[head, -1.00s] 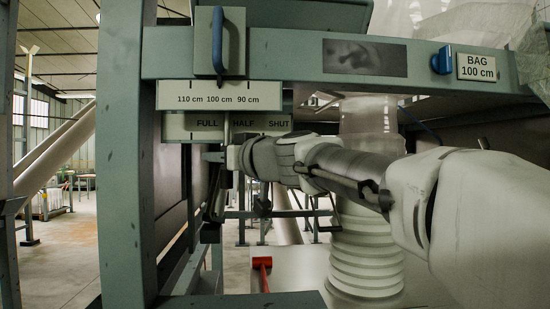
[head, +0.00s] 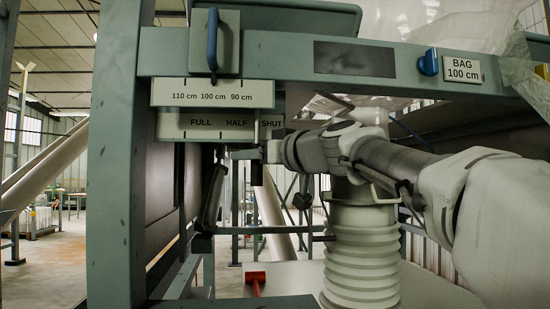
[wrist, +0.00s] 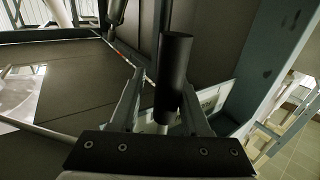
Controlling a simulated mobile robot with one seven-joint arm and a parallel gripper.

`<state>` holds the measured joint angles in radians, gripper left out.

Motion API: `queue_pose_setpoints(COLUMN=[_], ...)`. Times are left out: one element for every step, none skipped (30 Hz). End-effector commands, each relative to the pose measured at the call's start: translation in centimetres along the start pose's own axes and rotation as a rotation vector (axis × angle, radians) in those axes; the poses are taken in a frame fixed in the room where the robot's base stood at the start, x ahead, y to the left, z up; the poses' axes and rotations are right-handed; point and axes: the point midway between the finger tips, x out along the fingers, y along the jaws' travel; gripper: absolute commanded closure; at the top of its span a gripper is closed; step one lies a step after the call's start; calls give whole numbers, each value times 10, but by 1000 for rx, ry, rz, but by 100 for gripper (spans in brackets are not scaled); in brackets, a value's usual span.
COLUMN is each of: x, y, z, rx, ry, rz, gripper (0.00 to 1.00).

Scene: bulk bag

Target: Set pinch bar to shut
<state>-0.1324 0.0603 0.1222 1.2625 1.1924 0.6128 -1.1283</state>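The pinch bar scale plate (head: 180,127) reads FULL, HALF and SHUT from left to right. A thin upright pointer (head: 257,131) crosses it between HALF and SHUT, closer to SHUT. My gripper (head: 266,151) is at this upright, just below the SHUT end, coming in from the right. In the wrist view a black cylindrical handle (wrist: 172,75) stands between the two fingers of my gripper (wrist: 163,85). A gap shows on its left side, and it covers part of the right finger. Whether the fingers press on it is unclear.
Above is a second scale (head: 212,95) marked 110, 100 and 90 cm, with a blue handle (head: 212,40). A blue knob (head: 428,62) sits by the BAG 100 cm sign (head: 462,68). A ribbed white spout (head: 362,250) stands below my arm. A green post (head: 115,170) is left.

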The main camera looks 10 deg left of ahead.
Motion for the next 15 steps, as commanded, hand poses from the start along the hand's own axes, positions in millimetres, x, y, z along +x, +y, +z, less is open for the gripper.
queue_pose_setpoints(x=[0,0,0,0,0,0,0,1,0,0,-1,-3,-5,-8,-13], y=[0,0,-1,-1,-2,-2,-2,-2,-2,-2,-2,-2,-2,-2,-2], z=[0,0,0,0,0,0,0,0,0,0,0,0,0,1,2], rx=[0,0,0,0,0,0,0,0,0,0,0,0,0,-1,-1], ry=[0,0,0,0,0,0,0,1,1,1,1,1,2,2,2], rz=[0,-1,-2,-2,-3,-3,-4,-4,-4,-4,-4,-4,-3,-3,-3], gripper=[43,40,40,40,40,40,40,40,40,40,40,40,40,40,40])
